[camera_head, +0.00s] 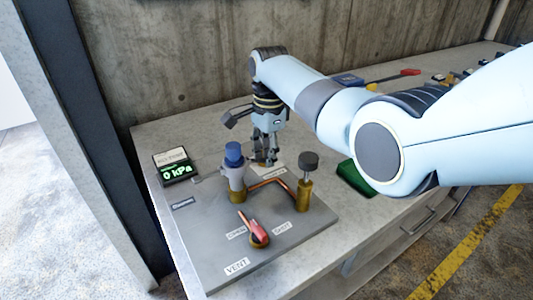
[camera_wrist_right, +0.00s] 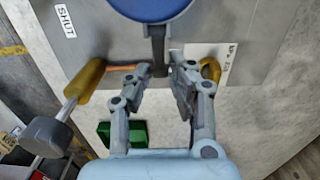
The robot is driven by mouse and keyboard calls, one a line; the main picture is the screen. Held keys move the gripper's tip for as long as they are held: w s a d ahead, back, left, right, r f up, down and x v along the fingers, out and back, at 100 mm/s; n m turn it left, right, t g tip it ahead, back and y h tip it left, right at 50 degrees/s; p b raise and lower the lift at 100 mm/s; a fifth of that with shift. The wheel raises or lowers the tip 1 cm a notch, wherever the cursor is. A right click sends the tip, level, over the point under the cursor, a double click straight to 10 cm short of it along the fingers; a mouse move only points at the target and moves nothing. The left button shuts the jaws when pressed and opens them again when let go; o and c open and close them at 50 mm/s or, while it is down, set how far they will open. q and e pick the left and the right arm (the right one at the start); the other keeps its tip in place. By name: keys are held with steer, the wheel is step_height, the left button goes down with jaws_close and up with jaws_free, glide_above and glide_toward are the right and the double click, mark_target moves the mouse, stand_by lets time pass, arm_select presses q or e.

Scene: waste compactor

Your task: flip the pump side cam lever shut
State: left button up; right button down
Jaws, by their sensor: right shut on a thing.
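A grey fitting with a blue cap (camera_head: 234,152) stands on the grey plate (camera_head: 205,240). Its blue top also shows in the right wrist view (camera_wrist_right: 150,5). A dark grey cam lever (camera_wrist_right: 158,45) sticks out from under the cap toward my right gripper (camera_wrist_right: 162,75), whose fingers are closed around its end. In the head view my right gripper (camera_head: 265,155) points down just behind and right of the fitting; the lever is hidden there. A small grey bar (camera_head: 206,177) sticks out on the fitting's left side. My left gripper is out of view.
A brass valve with a black knob (camera_head: 308,160) and a copper pipe stand right of the fitting. A red lever (camera_head: 256,230) sits in front between labels. A green box (camera_head: 355,178) lies right of the plate.

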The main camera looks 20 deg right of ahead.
steer(key=shift+f+y, duration=0.45)
steer(key=shift+y, duration=0.45)
steer(key=shift+f+g+y+b, duration=0.3)
steer(key=shift+f+y+b, duration=0.15)
steer(key=shift+y+b, duration=0.3)
steer(key=y+b, duration=0.2)
steer(key=a+f+y+b, duration=0.1)
steer(key=b, duration=0.2)
steer(key=f+y+b, duration=0.1)
steer(key=y+b, duration=0.1)
steer(key=shift+s+a+f+g+y+b, duration=0.1)
steer(key=shift+a+f+g+y+b, duration=0.1)
steer(key=shift+a+g+y+b, duration=0.15)
steer(key=shift+a+y+b, duration=0.25)
steer(key=shift+y+b, duration=0.45)
steer(key=shift+b, duration=0.45)
steer(key=shift+r, duration=0.1)
steer(key=c, duration=1.2)
jaws_free()
